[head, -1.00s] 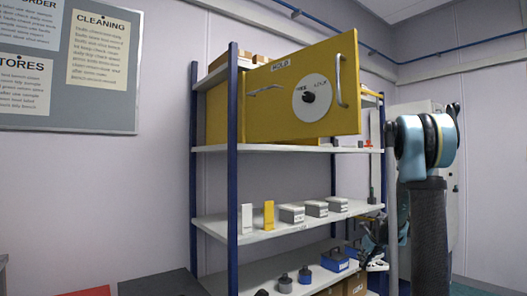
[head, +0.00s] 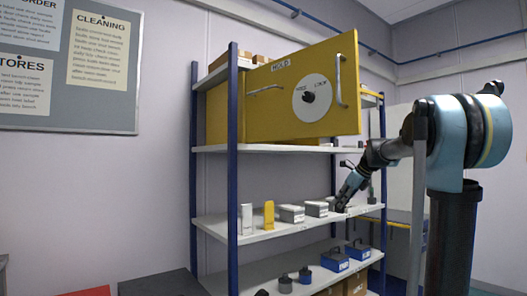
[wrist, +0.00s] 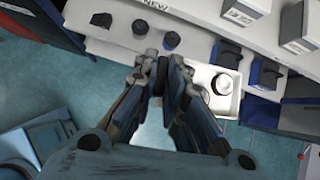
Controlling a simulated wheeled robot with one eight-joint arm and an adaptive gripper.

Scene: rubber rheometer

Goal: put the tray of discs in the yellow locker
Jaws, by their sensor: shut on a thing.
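The yellow locker (head: 283,118) stands on an upper shelf in the head view. Its door, with a round white dial plate (head: 311,97) and a bar handle (head: 341,80), appears swung outward, right edge nearer me, hiding the inside. My gripper (head: 342,205) is lower right of the locker, by the middle shelf, pointing down. In the wrist view my gripper (wrist: 165,62) is shut on the white tray (wrist: 233,108), which shows between and right of the fingers. A pale round disc (wrist: 222,84) lies in the tray. The tray is not clear in the head view.
The rack's middle shelf (head: 260,232) holds small grey boxes and a yellow block (head: 268,214). The bottom shelf holds dark weights and blue boxes (head: 335,260). A blue post (head: 233,180) stands at the rack's front left. Open floor (wrist: 85,80) shows below the gripper.

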